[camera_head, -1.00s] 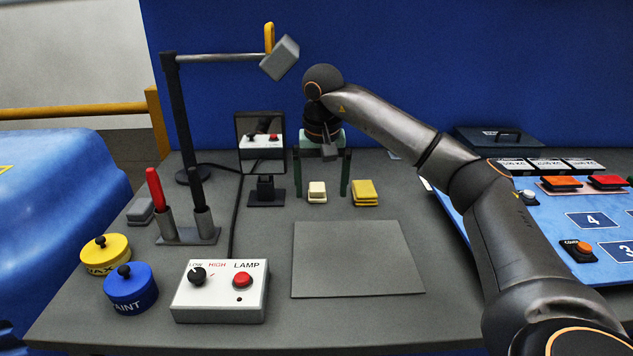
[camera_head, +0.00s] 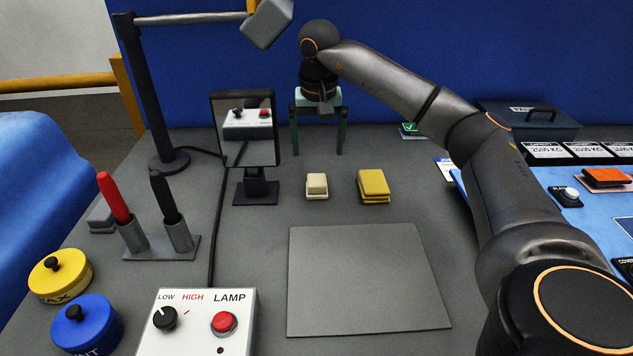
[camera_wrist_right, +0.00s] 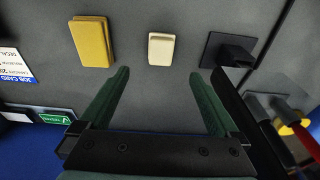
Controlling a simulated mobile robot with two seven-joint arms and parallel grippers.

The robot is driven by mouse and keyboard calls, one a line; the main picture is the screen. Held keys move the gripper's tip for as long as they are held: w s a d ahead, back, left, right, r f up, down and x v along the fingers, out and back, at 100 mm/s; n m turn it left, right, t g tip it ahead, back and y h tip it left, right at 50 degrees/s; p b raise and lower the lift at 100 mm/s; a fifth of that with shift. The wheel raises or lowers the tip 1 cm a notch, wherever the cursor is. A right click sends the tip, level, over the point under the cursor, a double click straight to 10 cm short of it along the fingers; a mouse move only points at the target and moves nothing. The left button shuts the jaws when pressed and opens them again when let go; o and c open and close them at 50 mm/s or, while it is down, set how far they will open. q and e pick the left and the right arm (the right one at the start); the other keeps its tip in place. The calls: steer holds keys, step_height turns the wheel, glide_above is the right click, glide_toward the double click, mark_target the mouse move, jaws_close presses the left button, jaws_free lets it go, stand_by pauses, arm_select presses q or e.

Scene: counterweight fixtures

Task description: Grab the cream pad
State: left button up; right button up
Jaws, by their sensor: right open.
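The cream pad (camera_head: 316,186) is a small block lying on the grey table, between the mirror and the yellow pad (camera_head: 373,186). My right gripper (camera_head: 318,150) is open and empty, its two green fingers pointing down behind the cream pad in the head view. In the right wrist view, the cream pad (camera_wrist_right: 161,48) lies beyond the open fingertips (camera_wrist_right: 158,74), roughly centred between them and apart from both. The yellow pad (camera_wrist_right: 92,42) is to its left there. My left gripper is not in view.
A mirror on a stand (camera_head: 245,130) is left of the cream pad. A flat grey plate (camera_head: 365,280) lies in front. A lamp control box (camera_head: 197,325), a pen holder (camera_head: 160,246) and lidded pots (camera_head: 60,275) stand at left. A blue board (camera_head: 560,215) is at right.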

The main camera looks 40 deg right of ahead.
mark_target(317, 179)
steer(key=f, duration=0.7)
steer(key=w+f, duration=0.1)
steer(key=f, duration=0.2)
steer(key=shift+d+f, duration=0.3)
steer(key=shift+f, duration=0.05)
steer(key=shift+c, duration=0.2)
steer(key=c, duration=1.4)
steer(key=shift+r, duration=0.15)
